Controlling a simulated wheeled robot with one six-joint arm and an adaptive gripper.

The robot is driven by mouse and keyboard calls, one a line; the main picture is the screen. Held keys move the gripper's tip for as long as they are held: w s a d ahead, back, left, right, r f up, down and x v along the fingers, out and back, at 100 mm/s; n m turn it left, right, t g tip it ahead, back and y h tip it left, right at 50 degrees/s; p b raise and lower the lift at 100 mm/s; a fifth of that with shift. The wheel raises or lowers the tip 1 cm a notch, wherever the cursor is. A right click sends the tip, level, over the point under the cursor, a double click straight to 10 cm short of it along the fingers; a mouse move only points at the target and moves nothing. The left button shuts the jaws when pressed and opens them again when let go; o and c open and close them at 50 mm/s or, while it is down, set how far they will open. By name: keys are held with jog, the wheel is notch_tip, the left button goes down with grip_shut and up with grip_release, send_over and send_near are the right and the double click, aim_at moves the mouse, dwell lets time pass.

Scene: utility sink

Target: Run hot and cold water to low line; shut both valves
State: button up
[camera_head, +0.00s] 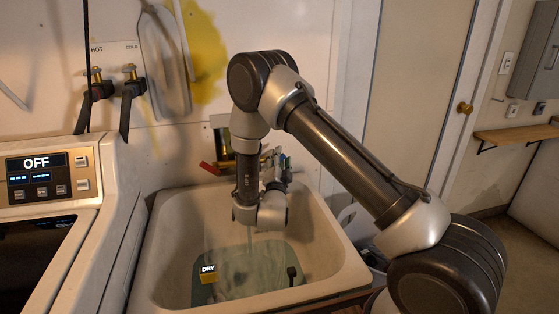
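The utility sink (158,245) stands in the middle, with shallow greenish water (245,270) in its basin. A thin pale stream (249,236) falls into it from behind my wrist. A red lever (208,167) shows at the left of the tap fittings on the back wall, apart from my arm. My forearm and wrist hang over the back of the sink and hide most of the tap. My gripper (279,170) is at the right of the fittings, mostly hidden behind my wrist; its fingers and any contact are unclear. I cannot make out a low line.
A yellow block marked DRY (208,274) is at the basin's left, and a small dark piece (291,272) at its right. A washer (60,190) with an OFF display stands left. HOT and COLD wall hookups (113,88) are above it. A wooden shelf (515,134) is far right.

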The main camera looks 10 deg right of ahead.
jog(key=v, duration=1.2)
jog(key=shift+d, duration=0.1)
dwell(6.7)
